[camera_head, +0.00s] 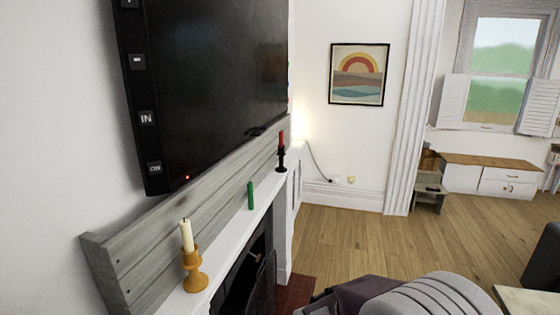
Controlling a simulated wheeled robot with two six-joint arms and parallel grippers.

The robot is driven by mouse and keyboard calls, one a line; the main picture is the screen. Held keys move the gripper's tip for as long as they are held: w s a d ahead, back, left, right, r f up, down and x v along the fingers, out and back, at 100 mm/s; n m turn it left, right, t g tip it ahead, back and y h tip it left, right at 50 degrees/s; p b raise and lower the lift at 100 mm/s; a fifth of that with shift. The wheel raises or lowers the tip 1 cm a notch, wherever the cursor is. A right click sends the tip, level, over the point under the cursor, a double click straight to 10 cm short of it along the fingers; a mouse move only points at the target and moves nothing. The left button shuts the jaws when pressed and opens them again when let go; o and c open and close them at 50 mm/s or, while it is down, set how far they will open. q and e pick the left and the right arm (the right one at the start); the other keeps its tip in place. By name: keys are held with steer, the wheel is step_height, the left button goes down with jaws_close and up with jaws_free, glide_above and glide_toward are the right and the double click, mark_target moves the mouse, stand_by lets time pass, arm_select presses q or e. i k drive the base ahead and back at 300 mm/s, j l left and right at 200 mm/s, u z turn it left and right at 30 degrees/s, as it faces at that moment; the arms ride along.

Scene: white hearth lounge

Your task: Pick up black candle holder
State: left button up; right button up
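The black candle holder (281,160) stands upright near the far end of the white mantel shelf (228,232), below the wall-mounted television. A red candle (281,140) stands in it. Neither of my grippers shows in the head view, so nothing is seen touching the holder.
An orange-brown candle holder (194,272) with a cream candle (187,236) stands at the mantel's near end. A green candle (250,196) stands between the two holders. The television (205,85) hangs above. A grey armchair (430,297) is at the bottom right. Wooden floor (350,240) lies open beyond.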

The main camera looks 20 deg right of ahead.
mark_target(281, 153)
steer(key=i+l+u, duration=0.2)
steer(key=l, duration=0.3)
steer(key=i+l+u, duration=0.15)
steer(key=l, duration=0.4)
steer(key=i+l+u, duration=0.2)
steer(key=l, duration=0.35)
steer(key=i+l+u, duration=0.15)
steer(key=l, duration=0.45)
steer(key=i+l+u, duration=0.2)
steer(key=l, duration=0.4)
steer(key=l+u, duration=0.15)
steer(key=l, duration=0.45)
